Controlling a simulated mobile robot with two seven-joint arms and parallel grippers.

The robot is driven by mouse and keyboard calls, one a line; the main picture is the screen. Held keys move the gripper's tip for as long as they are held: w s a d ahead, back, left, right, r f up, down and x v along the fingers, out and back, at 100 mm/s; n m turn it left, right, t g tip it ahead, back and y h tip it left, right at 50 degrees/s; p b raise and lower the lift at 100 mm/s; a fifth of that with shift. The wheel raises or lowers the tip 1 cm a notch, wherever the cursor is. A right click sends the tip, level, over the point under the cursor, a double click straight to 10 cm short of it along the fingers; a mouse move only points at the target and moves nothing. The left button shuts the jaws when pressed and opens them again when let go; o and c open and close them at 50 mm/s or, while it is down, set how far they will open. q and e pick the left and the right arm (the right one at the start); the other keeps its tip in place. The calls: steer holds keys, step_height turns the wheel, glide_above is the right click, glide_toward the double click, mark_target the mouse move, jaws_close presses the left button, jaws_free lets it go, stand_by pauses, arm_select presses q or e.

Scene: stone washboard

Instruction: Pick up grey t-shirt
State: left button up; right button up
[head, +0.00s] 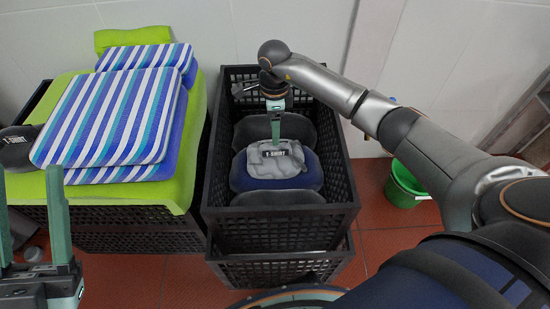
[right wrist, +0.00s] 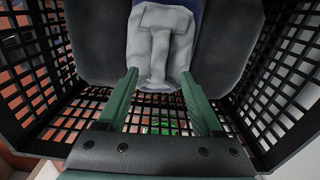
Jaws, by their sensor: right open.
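The grey t-shirt (head: 278,163) lies folded on a dark blue cushion (head: 308,178) inside the black crate (head: 347,178). In the right wrist view the t-shirt (right wrist: 160,30) is ahead, centred between my fingers. My right gripper (head: 274,138) reaches down into the crate at the t-shirt's far edge. In the right wrist view its two green fingers (right wrist: 160,73) are apart, one on each side of the t-shirt's near end; contact cannot be told. My left gripper (head: 28,170) is at the lower left, its fingers wide apart and empty.
Dark grey cushions (head: 258,129) also lie in the crate, whose lattice walls surround my right gripper. Left of it, striped cushions (head: 110,115) lie on a green cloth (head: 180,185) over another crate. A green bucket (head: 402,186) stands to the right on red tiles.

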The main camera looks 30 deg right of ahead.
mark_target(275, 154)
step_height(275, 154, down, 6)
steer(key=shift+b, duration=1.1)
steer(key=shift+r, duration=0.1)
jaws_close()
stand_by(0.5)
